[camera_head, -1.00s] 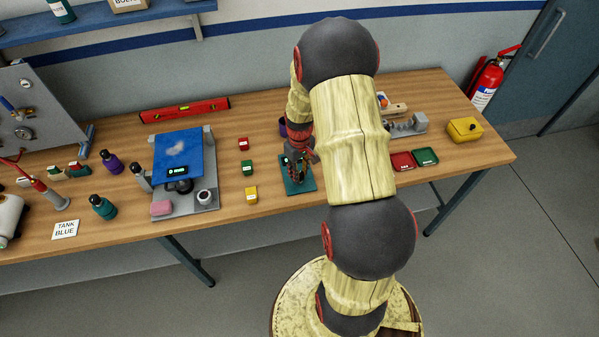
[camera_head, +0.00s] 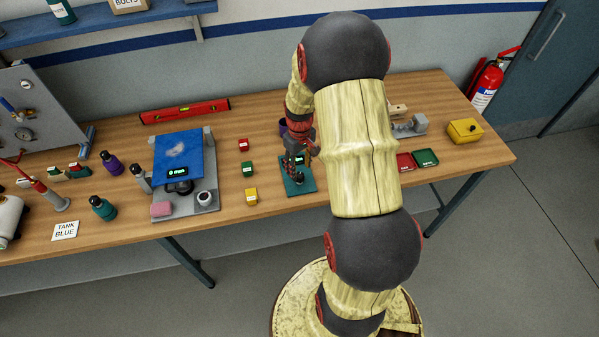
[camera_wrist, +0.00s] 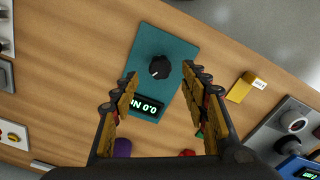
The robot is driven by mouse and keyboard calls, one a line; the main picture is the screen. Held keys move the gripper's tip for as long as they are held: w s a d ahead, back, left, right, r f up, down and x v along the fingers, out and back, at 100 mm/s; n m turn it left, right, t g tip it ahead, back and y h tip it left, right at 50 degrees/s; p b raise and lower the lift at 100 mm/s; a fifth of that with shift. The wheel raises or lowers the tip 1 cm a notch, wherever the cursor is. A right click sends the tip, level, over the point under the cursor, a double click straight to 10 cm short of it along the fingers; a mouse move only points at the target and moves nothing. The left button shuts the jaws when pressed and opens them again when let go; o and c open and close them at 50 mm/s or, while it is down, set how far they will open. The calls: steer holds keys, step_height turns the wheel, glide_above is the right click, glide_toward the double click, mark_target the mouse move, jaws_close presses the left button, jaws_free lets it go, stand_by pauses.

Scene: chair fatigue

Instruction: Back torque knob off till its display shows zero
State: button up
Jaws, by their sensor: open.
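The torque knob (camera_wrist: 160,67) is black and round with a pale mark. It stands on a teal plate (camera_wrist: 180,45) on the workbench. The plate also shows in the head view (camera_head: 305,186). Its small dark display (camera_wrist: 147,106) has glowing digits that appear upside down in the wrist view and seem to read 0.0. My gripper (camera_wrist: 160,74) is open and empty, its two fingers apart on either side of the knob in the picture. In the head view my gripper (camera_head: 297,160) hangs above the plate, partly hiding it. I see no finger touching the knob.
Small red (camera_head: 243,144), green (camera_head: 247,168) and yellow (camera_head: 251,195) blocks stand left of the plate. A grey rig with a blue panel (camera_head: 178,155) is further left. A purple object (camera_wrist: 122,148) is near the plate. Red and green trays (camera_head: 426,157) lie right.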

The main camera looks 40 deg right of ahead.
mark_target(300, 175)
step_height(300, 175, up, 8)
stand_by(0.8)
steer(key=s+a+r+t+b, duration=0.2)
steer(key=s+a+r+b, duration=0.3)
steer(key=a, duration=0.8)
steer(key=s+a+r+n+t+b, duration=0.1)
steer(key=s+a+r+t+b, duration=0.2)
steer(key=a, duration=1)
steer(key=s+r+b, duration=0.2)
steer(key=s+r, duration=0.3)
steer(key=s, duration=0.1)
steer(key=shift+a+t, duration=0.3)
steer(key=shift+a, duration=0.1)
